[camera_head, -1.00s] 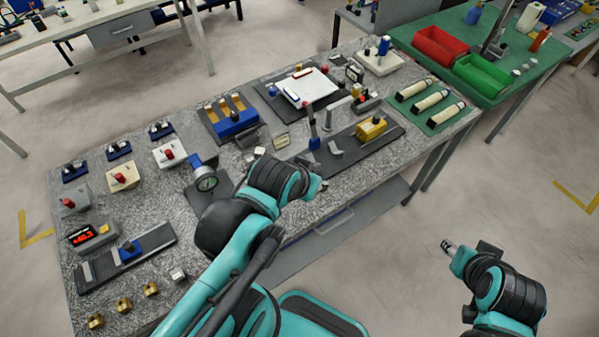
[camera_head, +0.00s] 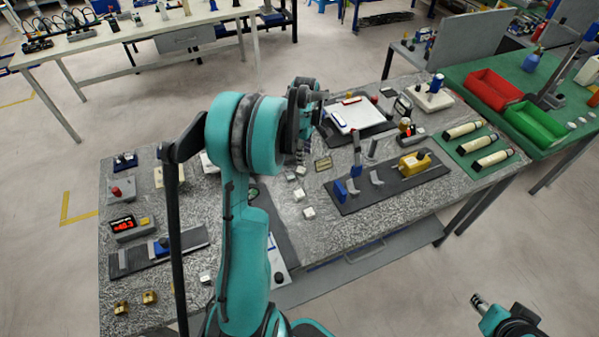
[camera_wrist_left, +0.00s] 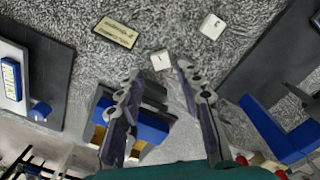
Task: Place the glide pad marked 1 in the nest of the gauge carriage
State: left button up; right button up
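The glide pad marked 1 (camera_wrist_left: 160,60) is a small whitish block lying on the speckled tabletop, near the brown label card (camera_wrist_left: 115,32). My left gripper (camera_wrist_left: 160,76) is open and empty, its two fingers spread on either side of that pad's line of sight; it is apart from the pad. In the head view my left arm hides much of the table's left middle. A blue block on a dark rail (camera_head: 163,247) by a red digital readout may be the gauge carriage; I cannot tell for sure. My right gripper (camera_head: 478,300) hangs clear of the table; its opening is unclear.
Another pad (camera_wrist_left: 212,26) lies near pad 1; further pads (camera_head: 308,212) lie beside a dark fixture plate with a yellow block (camera_head: 410,162). A blue block with brown inserts (camera_wrist_left: 150,128) and a blue angled part (camera_wrist_left: 275,135) stand close to the left gripper. A white board (camera_head: 355,115) lies behind.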

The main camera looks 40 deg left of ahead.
aim_at(302, 170)
pick_arm(q)
jog(key=shift+a+f+n, duration=0.4)
jog(key=shift+a+f, duration=0.1)
jog(key=shift+f, duration=0.05)
jog(key=shift+a+f, duration=0.1)
jog(key=shift+f, duration=0.25)
notch_tip(302, 170, down, 7)
jog(key=shift+w+f+b, duration=0.15)
jog(key=shift+f+b, duration=0.05)
jog(key=shift+b, duration=1.05)
jog(key=shift+r, duration=0.1)
jog(key=shift+c, duration=0.3)
jog(key=c, duration=0.7)
jog(key=shift+c, duration=0.2)
jog(key=shift+r, duration=0.1)
